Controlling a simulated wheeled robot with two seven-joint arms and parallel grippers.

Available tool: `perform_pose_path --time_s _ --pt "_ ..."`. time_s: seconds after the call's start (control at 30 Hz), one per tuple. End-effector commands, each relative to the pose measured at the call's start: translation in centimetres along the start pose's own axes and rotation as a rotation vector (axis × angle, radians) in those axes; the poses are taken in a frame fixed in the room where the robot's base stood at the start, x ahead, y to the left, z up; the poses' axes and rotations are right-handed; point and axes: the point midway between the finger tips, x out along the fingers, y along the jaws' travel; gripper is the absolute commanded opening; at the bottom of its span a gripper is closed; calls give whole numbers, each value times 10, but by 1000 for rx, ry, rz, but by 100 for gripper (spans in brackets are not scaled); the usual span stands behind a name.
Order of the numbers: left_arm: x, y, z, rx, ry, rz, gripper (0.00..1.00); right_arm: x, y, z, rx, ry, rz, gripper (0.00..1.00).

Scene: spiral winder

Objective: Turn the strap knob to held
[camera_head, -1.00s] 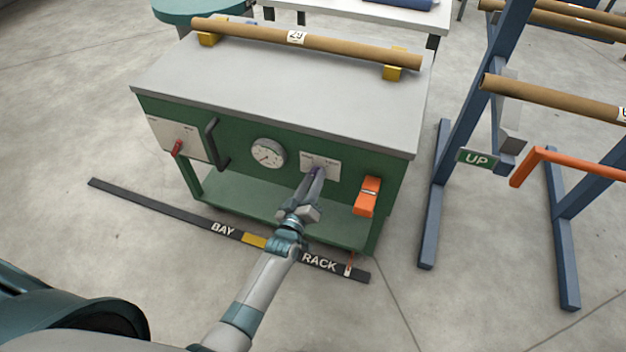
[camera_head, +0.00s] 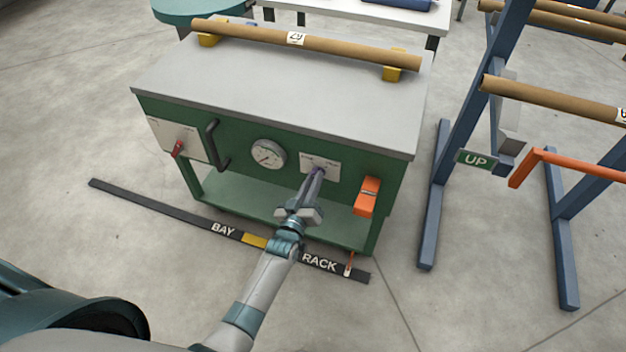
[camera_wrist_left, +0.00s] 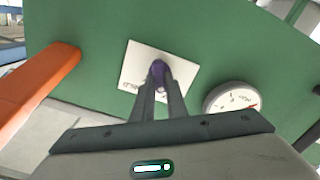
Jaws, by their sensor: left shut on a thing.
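The strap knob (camera_wrist_left: 158,72) is a small purple knob on a white label plate (camera_wrist_left: 136,88) on the green front of the bench. My left gripper (camera_wrist_left: 159,80) is shut on it, one finger on each side. In the head view the knob (camera_head: 319,169) shows at the fingertips of the left gripper (camera_head: 316,176), in front of the plate (camera_head: 331,164). The plate's lettering is too small and partly covered to read, so the knob's setting cannot be told. My right gripper is not in view.
A round gauge (camera_head: 268,154) and black handle (camera_head: 215,145) are left of the plate, with a red knob (camera_head: 178,148) further left. An orange box (camera_head: 367,197) is close on the right. A cardboard tube (camera_head: 340,46) lies on top. A blue rack (camera_head: 470,130) stands right.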

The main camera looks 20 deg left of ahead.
Motion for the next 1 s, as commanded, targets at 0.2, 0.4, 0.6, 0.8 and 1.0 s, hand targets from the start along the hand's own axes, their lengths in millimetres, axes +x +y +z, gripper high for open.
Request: perform_pose_path --time_s 0.2,0.4,0.6,0.8,1.0 --pt "0 1 0 187 -1 -1 0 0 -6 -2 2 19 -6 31" --pt "0 3 1 377 -2 -1 0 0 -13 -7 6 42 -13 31" --pt "0 3 2 568 -1 -1 0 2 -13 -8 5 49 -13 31" --pt "0 4 3 759 -1 -1 0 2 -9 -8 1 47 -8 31" --pt "0 5 4 939 -1 0 0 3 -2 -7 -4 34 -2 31"
